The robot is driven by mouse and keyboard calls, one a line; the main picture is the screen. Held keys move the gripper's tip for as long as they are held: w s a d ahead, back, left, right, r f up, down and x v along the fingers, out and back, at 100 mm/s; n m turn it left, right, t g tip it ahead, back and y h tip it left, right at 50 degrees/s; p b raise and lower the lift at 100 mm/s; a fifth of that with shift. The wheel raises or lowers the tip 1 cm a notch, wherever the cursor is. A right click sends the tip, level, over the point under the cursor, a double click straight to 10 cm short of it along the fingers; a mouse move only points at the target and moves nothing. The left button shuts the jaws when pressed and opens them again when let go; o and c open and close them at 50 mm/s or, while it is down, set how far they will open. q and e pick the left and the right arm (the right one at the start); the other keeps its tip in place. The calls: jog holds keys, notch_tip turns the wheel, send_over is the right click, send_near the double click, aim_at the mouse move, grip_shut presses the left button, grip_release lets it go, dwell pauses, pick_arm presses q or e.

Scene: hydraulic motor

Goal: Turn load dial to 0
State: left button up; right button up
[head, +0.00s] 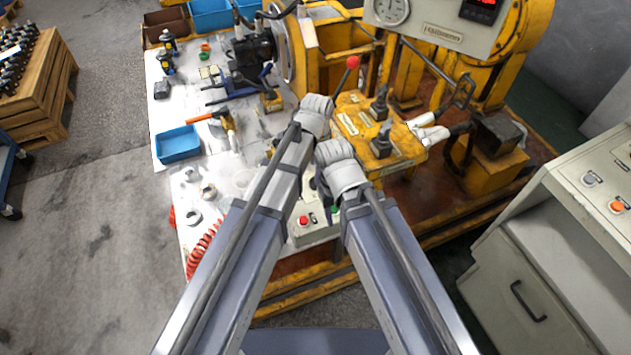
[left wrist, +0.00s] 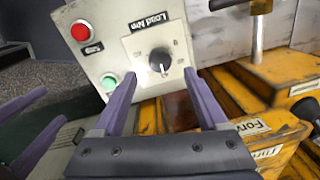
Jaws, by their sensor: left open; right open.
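The load dial (left wrist: 160,60) is a round black knob on a pale plate with the words "Load Nm". A white mark shows at its lower edge in the left wrist view; the scale figures are too small to read. My left gripper (left wrist: 163,74) is open, its two purple fingers reaching up on either side of the dial's lower part. I cannot tell whether they touch it. My right gripper (left wrist: 54,106) is open and empty at the lower left of that view, near the box. In the head view my arms hide the dial and most of both grippers.
The control box (head: 314,232) also carries a red button (left wrist: 81,31) and a green button (left wrist: 109,81) left of the dial. Yellow machine parts with levers (head: 381,135) stand close right. A blue bin (head: 178,144) and tools lie on the table's left.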

pick_arm(q)
notch_tip(320, 180, down, 6)
jog(key=b, duration=0.4)
jog(key=shift+w+r+b, duration=0.15)
jog(key=shift+r+b, duration=0.05)
jog(key=shift+b, duration=0.15)
jog(key=shift+r, duration=0.1)
grip_shut()
